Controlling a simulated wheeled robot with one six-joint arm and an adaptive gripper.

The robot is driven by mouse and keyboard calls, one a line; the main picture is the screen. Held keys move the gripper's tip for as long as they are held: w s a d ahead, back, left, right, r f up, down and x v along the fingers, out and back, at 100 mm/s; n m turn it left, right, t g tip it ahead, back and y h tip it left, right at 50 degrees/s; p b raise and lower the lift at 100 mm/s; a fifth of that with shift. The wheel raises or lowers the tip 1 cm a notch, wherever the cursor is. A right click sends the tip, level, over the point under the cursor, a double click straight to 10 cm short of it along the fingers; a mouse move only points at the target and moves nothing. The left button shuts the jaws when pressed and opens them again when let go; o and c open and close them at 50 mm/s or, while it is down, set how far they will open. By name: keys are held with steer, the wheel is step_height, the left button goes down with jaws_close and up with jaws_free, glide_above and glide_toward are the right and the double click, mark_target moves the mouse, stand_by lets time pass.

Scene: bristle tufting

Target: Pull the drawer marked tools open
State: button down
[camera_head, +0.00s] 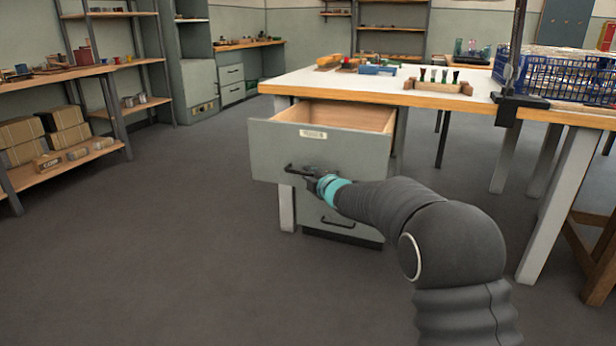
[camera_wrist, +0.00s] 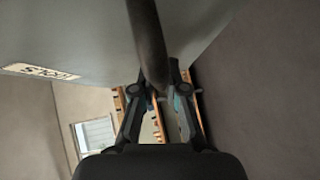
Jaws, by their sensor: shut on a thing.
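The tools drawer (camera_head: 262,150) is a grey-fronted drawer under the workbench, and it stands pulled out with its wooden inside showing. Its label (camera_head: 313,134) is on the front; in the wrist view the label (camera_wrist: 36,72) reads TOOLS, turned over. The dark bar handle (camera_head: 292,170) sits below the label, and in the wrist view the handle (camera_wrist: 148,45) runs down between the fingers. My gripper (camera_head: 312,181) is shut on this handle; its two fingers (camera_wrist: 158,95) lie on either side of it. The drawer's contents are not visible.
A lower drawer with its own handle (camera_head: 338,222) is closed beneath. The workbench top (camera_head: 330,83) carries a wooden block with several dark-handled tools (camera_head: 438,84) and a blue crate (camera_head: 565,78). Shelves (camera_head: 75,72) stand at the left. The floor (camera_head: 190,220) left of the drawer is clear.

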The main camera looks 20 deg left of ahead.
steer(key=shift+s+a, duration=0.15)
steer(key=shift+s, duration=0.3)
steer(key=c, duration=1.2)
jaws_free()
steer(key=shift+a, duration=0.1)
steer(key=shift+w+d, duration=0.15)
steer(key=shift+d, duration=0.1)
steer(key=v, duration=1.2)
